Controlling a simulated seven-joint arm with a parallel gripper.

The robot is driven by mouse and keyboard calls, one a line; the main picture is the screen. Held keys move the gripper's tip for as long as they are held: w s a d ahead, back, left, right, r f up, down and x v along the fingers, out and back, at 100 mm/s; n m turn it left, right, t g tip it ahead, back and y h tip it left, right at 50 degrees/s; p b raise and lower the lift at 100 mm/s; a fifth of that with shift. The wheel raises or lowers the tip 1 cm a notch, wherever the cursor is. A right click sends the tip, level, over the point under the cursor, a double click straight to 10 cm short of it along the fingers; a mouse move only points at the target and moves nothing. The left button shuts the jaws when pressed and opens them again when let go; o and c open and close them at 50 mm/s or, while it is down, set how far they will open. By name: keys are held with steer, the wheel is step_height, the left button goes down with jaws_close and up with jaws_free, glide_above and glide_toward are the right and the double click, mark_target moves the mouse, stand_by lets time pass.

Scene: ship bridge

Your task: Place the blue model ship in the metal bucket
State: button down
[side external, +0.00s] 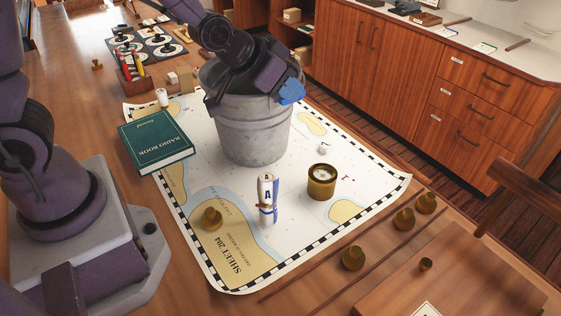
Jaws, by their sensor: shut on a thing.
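The blue model ship (291,92) is at the right upper rim of the metal bucket, partly hidden by my gripper. The grey metal bucket (254,137) stands upright on the chart. My gripper (280,88) is over the bucket's mouth and shut on the blue model ship. My arm covers much of the bucket's opening, so its inside is hidden. I cannot tell whether the ship touches the rim.
The chart (325,225) lies on the wooden table. A green book (156,140) is left of the bucket. A white and blue can-like object (267,198) and a brass cup (321,182) stand in front. Brass weights (353,257) lie near the front right.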

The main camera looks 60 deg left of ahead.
steer(key=a, duration=0.2)
steer(key=shift+a, duration=0.35)
steer(key=shift+w+a+r, duration=0.1)
